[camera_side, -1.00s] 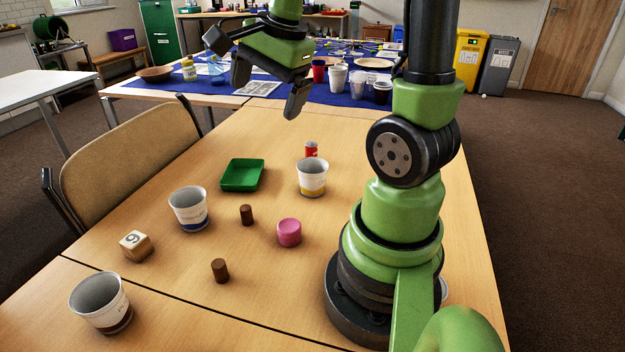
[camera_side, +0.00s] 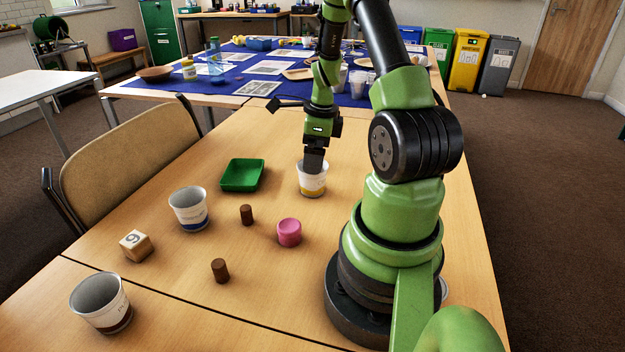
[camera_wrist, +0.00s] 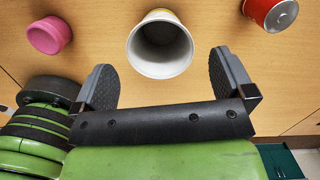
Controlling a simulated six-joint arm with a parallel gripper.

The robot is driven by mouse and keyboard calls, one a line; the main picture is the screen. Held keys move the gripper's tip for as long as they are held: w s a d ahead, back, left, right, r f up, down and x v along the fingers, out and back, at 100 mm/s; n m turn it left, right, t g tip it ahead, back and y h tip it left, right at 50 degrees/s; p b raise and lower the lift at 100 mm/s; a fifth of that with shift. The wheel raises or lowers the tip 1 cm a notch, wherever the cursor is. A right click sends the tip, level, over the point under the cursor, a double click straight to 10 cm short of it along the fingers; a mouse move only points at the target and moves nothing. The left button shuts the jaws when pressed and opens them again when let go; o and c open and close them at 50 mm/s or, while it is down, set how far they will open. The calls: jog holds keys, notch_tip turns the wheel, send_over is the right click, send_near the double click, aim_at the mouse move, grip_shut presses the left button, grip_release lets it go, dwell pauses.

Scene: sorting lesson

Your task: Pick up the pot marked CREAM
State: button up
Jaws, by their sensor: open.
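Three white pots with grey insides stand upright on the table: one with a yellow band (camera_side: 312,186) at the middle, one with a blue band (camera_side: 188,208) to its left, and one with a brown band (camera_side: 101,303) at the front left. I cannot read CREAM on any of them; the lettering is too small. My gripper (camera_side: 313,166) points down at the yellow-banded pot and covers part of its rim. In the wrist view my gripper (camera_wrist: 163,72) is open and empty, with that pot's mouth (camera_wrist: 161,47) just beyond and between the fingertips.
A green tray (camera_side: 242,176), a pink round pot (camera_side: 289,232), two brown cylinders (camera_side: 246,215) and a wooden number block (camera_side: 135,245) stand nearby. A red can (camera_wrist: 272,12) is close to the yellow-banded pot in the wrist view. A chair (camera_side: 130,160) stands at the left edge.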

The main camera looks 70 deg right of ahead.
aim_at(312, 178)
jog(key=shift+w+f, duration=0.15)
jog(key=shift+f, duration=0.85)
jog(key=shift+w+f, duration=0.1)
jog(key=shift+f, duration=0.85)
jog(key=c, duration=1)
jog(key=shift+r, duration=0.15)
